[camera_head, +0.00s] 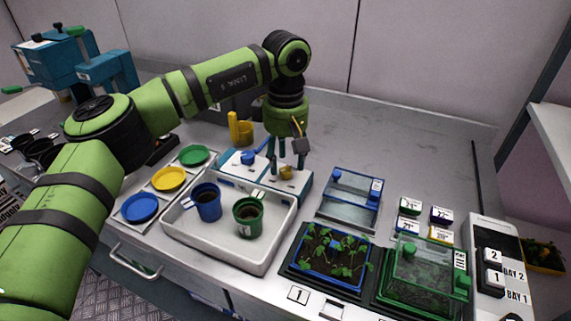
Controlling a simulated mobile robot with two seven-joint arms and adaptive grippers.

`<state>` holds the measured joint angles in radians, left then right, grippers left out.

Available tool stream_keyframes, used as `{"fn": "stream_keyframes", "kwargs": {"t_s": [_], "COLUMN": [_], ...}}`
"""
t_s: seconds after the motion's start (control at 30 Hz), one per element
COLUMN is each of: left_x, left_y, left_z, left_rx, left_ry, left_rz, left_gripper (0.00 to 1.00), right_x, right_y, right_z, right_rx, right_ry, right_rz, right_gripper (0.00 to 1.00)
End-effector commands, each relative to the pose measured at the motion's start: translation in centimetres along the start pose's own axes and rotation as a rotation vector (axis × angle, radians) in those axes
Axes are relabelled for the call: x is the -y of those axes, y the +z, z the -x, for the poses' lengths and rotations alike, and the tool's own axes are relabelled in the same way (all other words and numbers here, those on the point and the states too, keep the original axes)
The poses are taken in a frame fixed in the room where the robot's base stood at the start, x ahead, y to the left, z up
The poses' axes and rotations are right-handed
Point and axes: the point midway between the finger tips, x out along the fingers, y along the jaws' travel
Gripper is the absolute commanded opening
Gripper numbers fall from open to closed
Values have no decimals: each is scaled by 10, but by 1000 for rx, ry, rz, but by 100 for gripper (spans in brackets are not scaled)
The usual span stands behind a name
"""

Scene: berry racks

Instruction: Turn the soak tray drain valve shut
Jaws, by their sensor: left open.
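The white soak tray (266,262) stands on the bench with a blue cup (208,204) and a green cup (248,219) in it. Behind it is a white and blue block (263,178) with a blue knob (249,157) on the left and a small yellow knob (286,173) on the right. I cannot tell for sure which knob is the drain valve, or how it is turned. My left gripper (288,167) points down over the yellow knob, fingers apart on either side of it. Whether they touch it is unclear. My right gripper is out of view.
Blue (140,208), yellow (169,179) and green (195,155) discs lie left of the tray. A clear blue-rimmed box (350,200), a seedling tray (331,256) and a green-lidded box (424,277) stand right. The bench behind them is clear.

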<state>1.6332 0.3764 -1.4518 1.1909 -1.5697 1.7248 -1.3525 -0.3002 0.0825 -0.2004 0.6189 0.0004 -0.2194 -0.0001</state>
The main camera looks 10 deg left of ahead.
Motion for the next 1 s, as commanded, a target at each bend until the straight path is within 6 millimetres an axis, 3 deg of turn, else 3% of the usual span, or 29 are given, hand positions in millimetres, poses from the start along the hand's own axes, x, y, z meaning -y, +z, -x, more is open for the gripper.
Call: {"fn": "stream_keyframes", "kwargs": {"t_s": [0.2,0.4,0.6,0.87,1.0], "left_x": [-1,0,0,0,0], "left_y": [0,0,0,0,0], "left_z": [50,82,94,95,109], "left_rx": [-2,-1,0,0,0], "left_ry": [3,0,-1,-2,-1], "left_rz": [2,2,0,0,0], "left_gripper": [50,50,50,50,50], "right_x": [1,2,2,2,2], "right_y": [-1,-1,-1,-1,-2], "right_z": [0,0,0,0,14], "right_rx": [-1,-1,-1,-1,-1], "right_ry": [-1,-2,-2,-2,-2], "right_rz": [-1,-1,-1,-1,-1], "right_gripper": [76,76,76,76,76]}}
